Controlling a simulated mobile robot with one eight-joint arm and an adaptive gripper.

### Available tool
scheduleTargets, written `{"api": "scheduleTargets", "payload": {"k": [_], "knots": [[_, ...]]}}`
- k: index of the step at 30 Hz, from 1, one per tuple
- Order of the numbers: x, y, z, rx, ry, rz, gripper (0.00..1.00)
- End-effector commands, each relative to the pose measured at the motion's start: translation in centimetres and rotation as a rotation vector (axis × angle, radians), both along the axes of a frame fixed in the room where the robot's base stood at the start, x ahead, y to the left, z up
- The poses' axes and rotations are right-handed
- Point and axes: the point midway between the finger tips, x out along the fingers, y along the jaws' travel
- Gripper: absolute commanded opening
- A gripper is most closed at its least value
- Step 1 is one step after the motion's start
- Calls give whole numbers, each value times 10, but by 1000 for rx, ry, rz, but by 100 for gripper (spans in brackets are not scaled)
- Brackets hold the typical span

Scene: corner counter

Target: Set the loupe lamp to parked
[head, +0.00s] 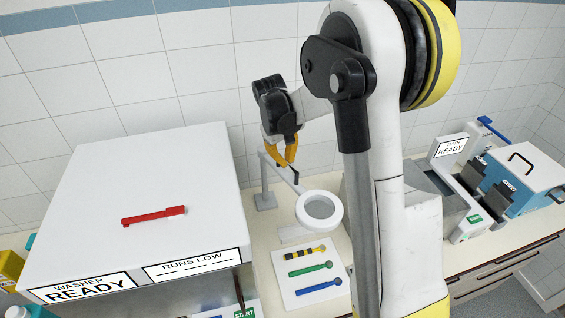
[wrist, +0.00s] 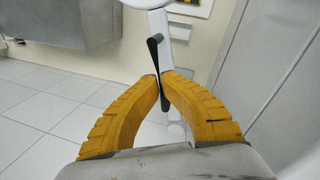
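The loupe lamp has a white ring head (head: 334,223) with a round lens. A thin white arm joins it to a post (head: 265,200) on the counter. The ring hangs over the counter behind the mat of tools. A thin black bar, seemingly the lamp's handle (head: 295,173), stands on the lamp arm. My gripper (head: 291,161) has yellow fingers and is above the lamp arm. In the wrist view, the fingertips (wrist: 160,80) are closed in on both sides of the black bar (wrist: 154,50) and appear to touch it. The ring's edge shows at the top of that view.
A white mat with several coloured tools (head: 291,299) lies in front of the lamp. A grey washer cabinet (head: 70,215) with a red tool (head: 153,215) on top stands left. A bath unit (head: 452,147) and blue box (head: 520,180) stand right. The tiled wall is behind.

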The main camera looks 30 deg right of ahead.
Motion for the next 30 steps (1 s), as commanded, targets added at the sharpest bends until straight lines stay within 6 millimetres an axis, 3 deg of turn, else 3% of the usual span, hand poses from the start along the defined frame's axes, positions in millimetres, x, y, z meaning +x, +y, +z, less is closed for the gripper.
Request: {"api": "scheduleTargets", "payload": {"k": [14,30], "knots": [[18,-59,-4,2,1,404,0],[71,-111,-3,0,1,909,0]]}}
